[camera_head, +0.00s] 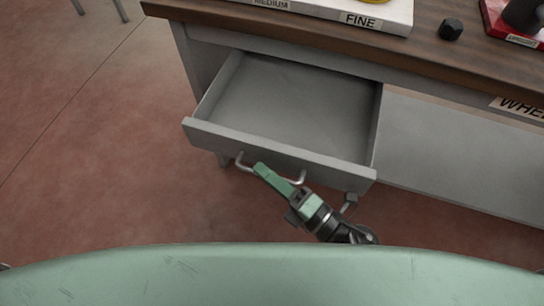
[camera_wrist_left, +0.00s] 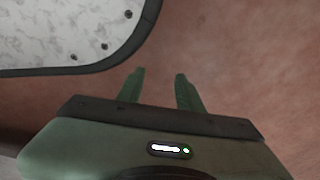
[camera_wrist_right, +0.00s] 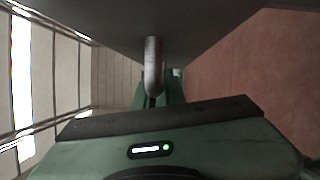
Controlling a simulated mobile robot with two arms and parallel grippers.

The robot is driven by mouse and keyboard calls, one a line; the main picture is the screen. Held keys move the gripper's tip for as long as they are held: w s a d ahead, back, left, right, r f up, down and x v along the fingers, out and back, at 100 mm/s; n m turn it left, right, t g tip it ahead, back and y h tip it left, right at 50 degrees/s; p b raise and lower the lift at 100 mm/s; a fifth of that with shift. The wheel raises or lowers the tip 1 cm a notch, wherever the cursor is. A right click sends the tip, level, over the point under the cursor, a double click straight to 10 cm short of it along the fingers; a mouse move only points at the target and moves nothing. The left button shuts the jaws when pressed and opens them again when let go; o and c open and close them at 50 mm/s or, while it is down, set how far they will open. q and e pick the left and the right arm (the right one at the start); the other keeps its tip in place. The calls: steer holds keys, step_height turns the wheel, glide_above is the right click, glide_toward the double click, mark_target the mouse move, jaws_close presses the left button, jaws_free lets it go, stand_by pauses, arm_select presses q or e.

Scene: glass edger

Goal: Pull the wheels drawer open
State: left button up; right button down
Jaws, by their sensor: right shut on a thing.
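The grey drawer (camera_head: 280,149) stands pulled out from under the wooden-topped bench, and its inside looks empty. A pale bar handle (camera_head: 242,163) runs along its front face. My right gripper (camera_head: 267,176) is at the handle, in front of the drawer. In the right wrist view the handle (camera_wrist_right: 153,67) runs down between the fingers of my right gripper (camera_wrist_right: 160,88), which are shut on it. My left gripper (camera_wrist_left: 159,74) shows only in the left wrist view, with its fingers apart and nothing between them, above the reddish floor.
The bench top (camera_head: 433,57) carries a white tray (camera_head: 385,22) labelled MEDIUM and FINE, a dark nut-like piece (camera_head: 451,29) and a red tray (camera_head: 496,27). A partly cut-off label (camera_head: 519,107) starting WHE is at the right.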

steer(key=shift+s, duration=0.2)
steer(key=c, duration=1.5)
jaws_free()
